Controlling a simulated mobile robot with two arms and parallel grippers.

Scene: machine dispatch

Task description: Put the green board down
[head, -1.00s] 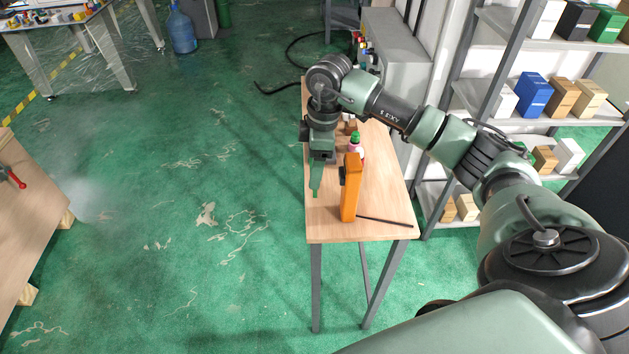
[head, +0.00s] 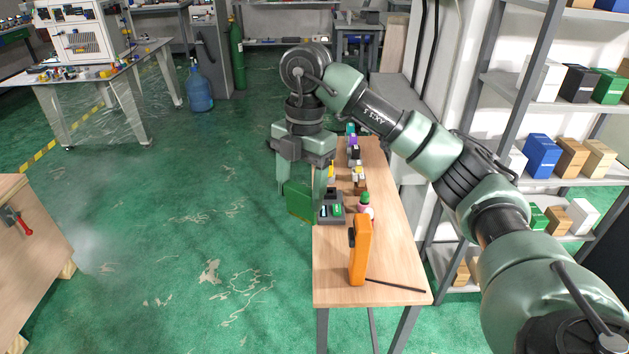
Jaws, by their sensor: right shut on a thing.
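The green board (head: 299,199) hangs from my right gripper (head: 302,188), which is shut on it. The board is a thin dark-green plate and shows just off the left edge of the narrow wooden table (head: 385,285), seemingly raised above the floor. Part of it is hidden by the fingers. My left gripper is not in view.
On the table stand an orange upright case (head: 360,250), a pink bottle with a green cap (head: 364,205), a dark tray (head: 331,211) and several small items behind. A thin black rod (head: 395,284) lies near the front. Shelves (head: 550,105) stand to the right.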

